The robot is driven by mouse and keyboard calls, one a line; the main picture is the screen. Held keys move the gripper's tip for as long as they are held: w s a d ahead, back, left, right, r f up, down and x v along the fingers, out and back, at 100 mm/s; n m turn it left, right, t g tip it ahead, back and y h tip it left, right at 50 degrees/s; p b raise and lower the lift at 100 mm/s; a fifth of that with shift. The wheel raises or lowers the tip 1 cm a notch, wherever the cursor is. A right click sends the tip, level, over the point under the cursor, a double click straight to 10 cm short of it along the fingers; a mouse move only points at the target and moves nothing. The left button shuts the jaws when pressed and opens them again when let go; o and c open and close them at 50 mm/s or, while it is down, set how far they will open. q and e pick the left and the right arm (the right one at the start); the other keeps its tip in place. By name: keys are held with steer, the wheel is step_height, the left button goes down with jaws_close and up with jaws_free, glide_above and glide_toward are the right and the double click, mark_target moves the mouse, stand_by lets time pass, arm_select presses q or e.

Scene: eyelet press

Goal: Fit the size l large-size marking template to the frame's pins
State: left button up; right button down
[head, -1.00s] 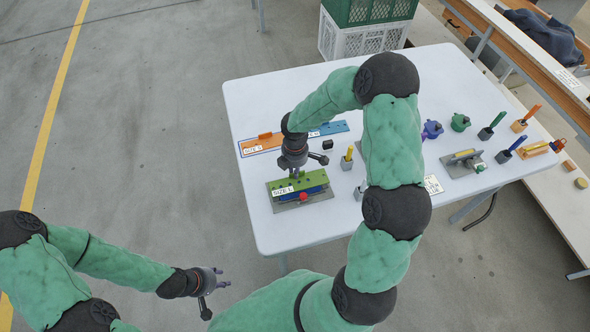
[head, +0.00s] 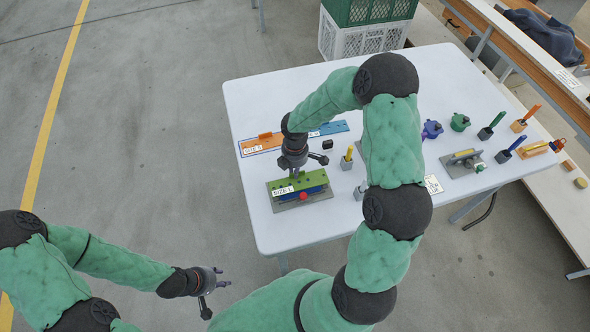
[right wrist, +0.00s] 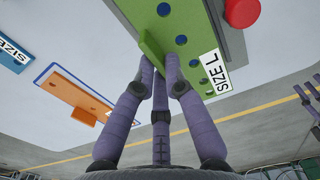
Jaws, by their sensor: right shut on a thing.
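The frame's pins are hidden under the template in the head view. My right gripper (head: 295,174) is above the template and shut on its upright tab. The right wrist view shows the fingers around the tab (right wrist: 152,52) of the green template (right wrist: 178,70), next to the SIZE L label (right wrist: 215,72). A red knob (head: 303,196) is at the frame's front. My left gripper (head: 217,284) is open and empty, off the table.
The orange size S template (head: 262,144) and a blue template (head: 330,129) lie behind the frame. A black block (head: 327,145) and a yellow-topped holder (head: 347,160) stand to the right. Several coloured tools stand farther right. The white table (head: 256,97) is clear at the back left.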

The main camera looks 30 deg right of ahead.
steer(key=shift+f, duration=0.4)
stand_by(0.4)
stand_by(1.7)
steer(key=shift+f+b, duration=0.75)
steer(key=shift+f, duration=0.25)
stand_by(0.4)
steer(key=c, duration=1.2)
jaws_free()
steer(key=shift+r, duration=0.1)
steer(key=shift+r+p, duration=2.1)
steer(key=shift+r, duration=0.35)
steer(key=shift+r, duration=0.1)
